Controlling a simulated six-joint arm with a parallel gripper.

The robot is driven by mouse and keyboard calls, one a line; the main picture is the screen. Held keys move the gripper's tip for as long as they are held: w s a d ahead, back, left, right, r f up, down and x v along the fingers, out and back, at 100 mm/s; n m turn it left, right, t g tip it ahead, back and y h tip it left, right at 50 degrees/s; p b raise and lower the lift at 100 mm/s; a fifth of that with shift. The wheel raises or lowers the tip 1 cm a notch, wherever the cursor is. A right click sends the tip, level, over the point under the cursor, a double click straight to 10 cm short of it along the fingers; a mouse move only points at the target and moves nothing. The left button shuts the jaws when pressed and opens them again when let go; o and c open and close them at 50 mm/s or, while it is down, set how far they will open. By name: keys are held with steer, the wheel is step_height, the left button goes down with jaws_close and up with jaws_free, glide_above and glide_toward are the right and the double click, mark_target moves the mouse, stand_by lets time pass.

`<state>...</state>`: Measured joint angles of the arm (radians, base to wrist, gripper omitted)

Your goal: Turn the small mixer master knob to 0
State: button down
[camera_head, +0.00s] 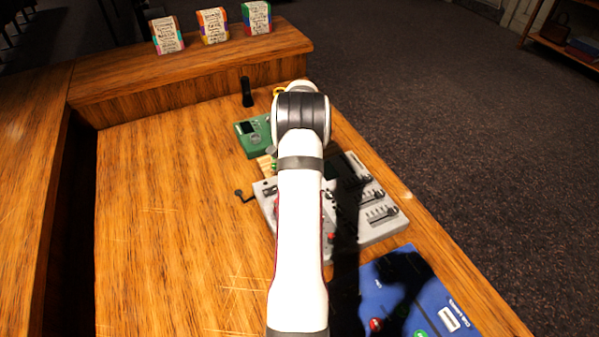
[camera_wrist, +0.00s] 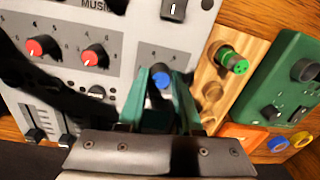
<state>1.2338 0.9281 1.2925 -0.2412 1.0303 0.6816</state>
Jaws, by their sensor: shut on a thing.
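The grey mixer (camera_wrist: 150,30) fills the left and middle of the wrist view. It also shows in the head view (camera_head: 377,232), partly behind my arm. A blue knob (camera_wrist: 161,78) on the mixer sits between the two teal fingers of my gripper (camera_wrist: 160,82), which is shut on it. Scale marks show just above the knob, but its pointer and any label are too small or hidden to read. Two red knobs, one at the far left (camera_wrist: 38,47) and one nearer (camera_wrist: 95,56), are on the same panel. My gripper is hidden behind my arm in the head view.
A wooden block with a green knob (camera_wrist: 233,62) and a green box (camera_wrist: 290,85) stand right of the mixer in the wrist view. A blue panel (camera_head: 420,295) lies near in the head view. The desk's left part (camera_head: 170,220) is clear.

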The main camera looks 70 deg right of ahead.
steer(key=n, duration=0.4)
steer(key=shift+n, duration=0.3)
steer(key=shift+n+y, duration=0.3)
steer(key=shift+n, duration=2.2)
steer(key=c, duration=0.6)
jaws_free()
steer(key=r, duration=1.5)
steer(key=shift+s+d+r, duration=0.1)
steer(key=shift+s+r, duration=0.3)
